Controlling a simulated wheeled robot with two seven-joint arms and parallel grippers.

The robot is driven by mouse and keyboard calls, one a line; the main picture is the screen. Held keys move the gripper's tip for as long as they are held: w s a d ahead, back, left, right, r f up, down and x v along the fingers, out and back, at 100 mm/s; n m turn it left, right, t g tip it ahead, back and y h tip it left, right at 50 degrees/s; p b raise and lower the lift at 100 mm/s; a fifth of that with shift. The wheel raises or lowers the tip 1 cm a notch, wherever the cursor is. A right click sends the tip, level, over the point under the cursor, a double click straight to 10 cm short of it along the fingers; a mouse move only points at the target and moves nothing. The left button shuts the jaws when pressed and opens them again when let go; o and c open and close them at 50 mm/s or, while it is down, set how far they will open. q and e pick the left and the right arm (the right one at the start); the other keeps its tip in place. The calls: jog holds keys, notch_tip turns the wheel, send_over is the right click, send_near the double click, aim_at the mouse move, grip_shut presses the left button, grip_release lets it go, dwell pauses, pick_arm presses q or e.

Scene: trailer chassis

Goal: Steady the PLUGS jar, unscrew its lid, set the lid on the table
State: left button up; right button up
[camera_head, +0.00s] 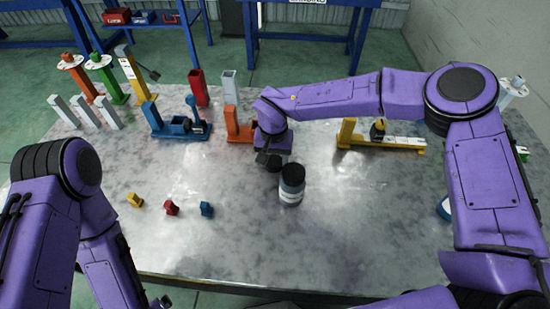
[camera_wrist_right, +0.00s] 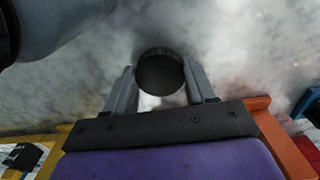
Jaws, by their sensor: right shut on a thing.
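A pale jar with a black top (camera_head: 291,185) stands upright on the table (camera_head: 340,235), right of the middle. I cannot read its label. A pale rounded body with a dark end, probably the same jar (camera_wrist_right: 45,25), fills the top left of the right wrist view. My right gripper (camera_head: 272,160) is low over the table, just behind and left of the jar. It is shut on a round black lid (camera_wrist_right: 160,73), which shows between its two fingers in the wrist view. My left arm hangs at the left, and its fingers are not visible.
Small yellow (camera_head: 135,200), red (camera_head: 171,208) and blue (camera_head: 206,209) pieces lie left of the jar. Behind the gripper are a blue fixture (camera_head: 180,131) and an orange one (camera_head: 237,130). A yellow fixture (camera_head: 385,144) lies to the right. The front right tabletop is clear.

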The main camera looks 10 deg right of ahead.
aim_at(274, 162)
jog(key=shift+f, duration=0.45)
jog(key=shift+d+f, duration=0.1)
jog(key=o, duration=1.2)
jog(key=shift+c, duration=0.2)
notch_tip(274, 162, up, 12)
jog(key=b, duration=0.1)
jog(key=shift+b, duration=0.35)
